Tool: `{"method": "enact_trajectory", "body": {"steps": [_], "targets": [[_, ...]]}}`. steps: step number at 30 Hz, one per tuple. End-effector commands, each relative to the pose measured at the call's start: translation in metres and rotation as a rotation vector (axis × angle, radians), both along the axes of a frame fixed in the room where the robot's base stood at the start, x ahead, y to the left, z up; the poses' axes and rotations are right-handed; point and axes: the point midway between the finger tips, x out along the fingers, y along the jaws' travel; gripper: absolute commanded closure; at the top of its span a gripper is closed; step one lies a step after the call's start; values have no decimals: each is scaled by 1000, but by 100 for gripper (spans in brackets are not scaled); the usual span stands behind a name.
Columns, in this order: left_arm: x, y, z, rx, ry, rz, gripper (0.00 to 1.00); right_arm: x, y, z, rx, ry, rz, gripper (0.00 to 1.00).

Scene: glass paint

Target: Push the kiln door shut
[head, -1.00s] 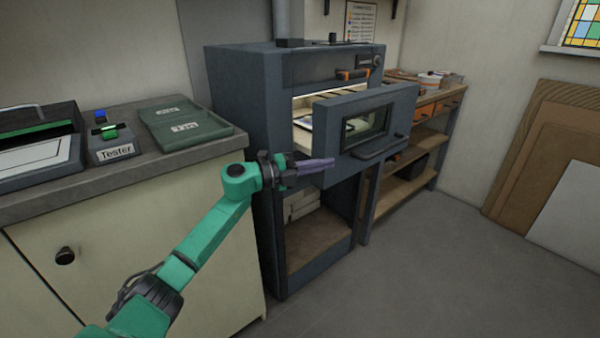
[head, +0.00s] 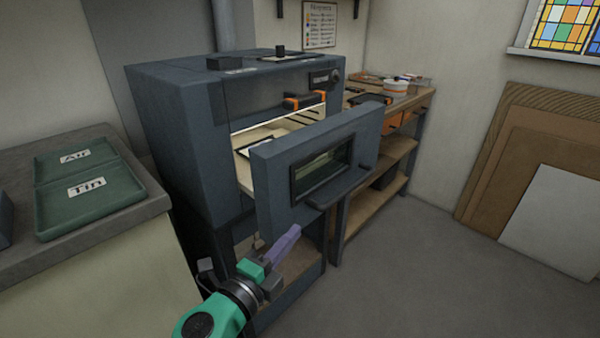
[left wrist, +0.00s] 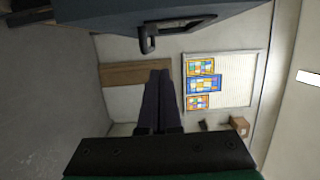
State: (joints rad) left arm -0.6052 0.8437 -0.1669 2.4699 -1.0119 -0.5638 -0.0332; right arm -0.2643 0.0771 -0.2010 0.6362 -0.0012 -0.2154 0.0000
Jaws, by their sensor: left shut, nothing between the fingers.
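The kiln (head: 175,120) is a dark blue-grey box on an open stand in the head view. Its door (head: 272,200) is hinged open and angled out toward me, with a small window (head: 320,168) and a handle (head: 342,188). The lit opening behind it shows a pale shelf (head: 268,135). My left gripper (head: 290,238), with purple fingers, is shut and empty just below and in front of the door's lower edge; I cannot tell whether it touches. In the left wrist view the shut fingers (left wrist: 160,100) point past a dark blue-grey panel (left wrist: 200,12) with a handle. My right gripper is not in view.
A counter at left holds green trays (head: 85,190) marked Air and Tin. A wooden workbench (head: 385,165) with containers stands right of the kiln. Boards (head: 530,170) lean on the right wall. The floor (head: 420,280) at right is clear.

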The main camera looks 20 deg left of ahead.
Motion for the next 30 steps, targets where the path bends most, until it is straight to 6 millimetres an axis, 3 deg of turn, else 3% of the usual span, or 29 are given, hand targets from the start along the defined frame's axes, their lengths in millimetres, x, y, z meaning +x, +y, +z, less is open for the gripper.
{"method": "enact_trajectory", "body": {"steps": [4,9,13,19,24,30], "targets": [[3,0,3,-6,1,18,100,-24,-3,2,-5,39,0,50],[28,-3,6,-5,-3,17,100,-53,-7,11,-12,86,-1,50],[54,-6,6,-5,-3,18,100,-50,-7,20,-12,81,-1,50],[97,-12,5,-6,-2,17,100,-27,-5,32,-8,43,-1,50],[107,15,-1,-2,3,17,100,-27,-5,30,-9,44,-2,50],[111,25,-1,-5,4,15,100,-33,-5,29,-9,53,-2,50]]}}
